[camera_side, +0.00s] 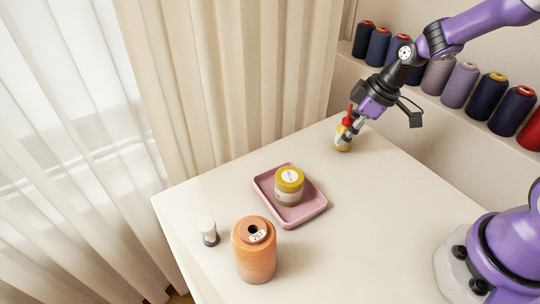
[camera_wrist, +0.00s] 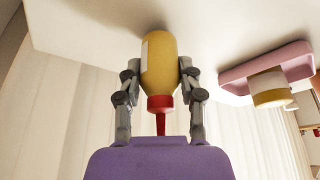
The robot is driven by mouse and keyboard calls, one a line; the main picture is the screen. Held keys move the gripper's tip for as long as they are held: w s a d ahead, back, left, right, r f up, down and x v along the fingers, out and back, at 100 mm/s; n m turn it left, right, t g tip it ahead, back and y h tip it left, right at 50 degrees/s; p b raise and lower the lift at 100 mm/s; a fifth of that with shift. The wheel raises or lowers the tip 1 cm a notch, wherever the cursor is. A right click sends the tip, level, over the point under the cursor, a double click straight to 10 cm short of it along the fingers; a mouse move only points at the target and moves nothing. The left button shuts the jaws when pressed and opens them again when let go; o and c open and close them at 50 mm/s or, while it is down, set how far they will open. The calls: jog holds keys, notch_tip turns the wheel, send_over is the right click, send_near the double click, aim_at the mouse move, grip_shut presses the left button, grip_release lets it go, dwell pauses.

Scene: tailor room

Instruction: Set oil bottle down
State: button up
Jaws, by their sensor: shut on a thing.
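The oil bottle (camera_side: 343,142) is yellow with a pale label and a red nozzle cap. It is upright at the far corner of the table, its base at or just above the surface; I cannot tell whether it touches. My gripper (camera_side: 353,126) is shut on it, reaching in from the upper right. In the wrist view the oil bottle (camera_wrist: 159,62) sits between the two fingers of my gripper (camera_wrist: 160,75), with its red nozzle pointing toward the palm and its base toward the table.
A pink tray (camera_side: 311,207) holds a yellow-topped jar (camera_side: 289,187). An orange thread cone (camera_side: 254,252) and a small white-capped container (camera_side: 208,231) stand near the left edge. Thread spools (camera_side: 460,84) line a shelf behind. The table's middle right is clear.

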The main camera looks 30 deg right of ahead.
jog(key=shift+f, duration=0.4)
jog(key=shift+f, duration=0.1)
jog(key=o, duration=1.1)
jog(key=v, duration=1.2)
jog(key=s+a+r+m+h, duration=0.1)
jog(key=s+a+m, duration=0.1)
jog(key=s, duration=0.1)
jog(key=s+a+r+m+t+h, duration=0.1)
jog(key=s+m, duration=0.2)
jog(key=s, duration=0.1)
jog(key=s+a+r+m+t, duration=0.1)
jog(key=s+a+r+m, duration=0.1)
jog(key=s, duration=0.1)
jog(key=shift+s+a+m+h, duration=0.25)
jog(key=shift+a+m+h, duration=0.1)
jog(key=shift+m+h, duration=0.05)
